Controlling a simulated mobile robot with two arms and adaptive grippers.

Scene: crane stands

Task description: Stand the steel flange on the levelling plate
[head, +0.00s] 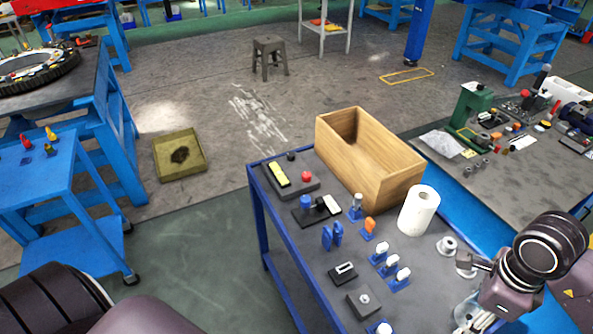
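A steel flange (447,246), a pale grey round piece with a raised hub, stands on the blue-framed table behind the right gripper. A dark square plate with a small round fitting (364,301) lies near the table's front; it looks like the levelling plate, but I cannot be sure. My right gripper (468,263) reaches in from the right, low over the table just in front of the flange. A second round metal piece lies right at its fingertips, partly covered. Whether the fingers grip it is unclear. My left gripper is out of view; only my arm shows at lower left.
A wooden box (368,158) and a white paper roll (418,211) stand behind the flange. Blue-based tools (389,268), a small black block (343,273) and trays crowd the table's left and middle. A cluttered grey bench (500,180) adjoins at right.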

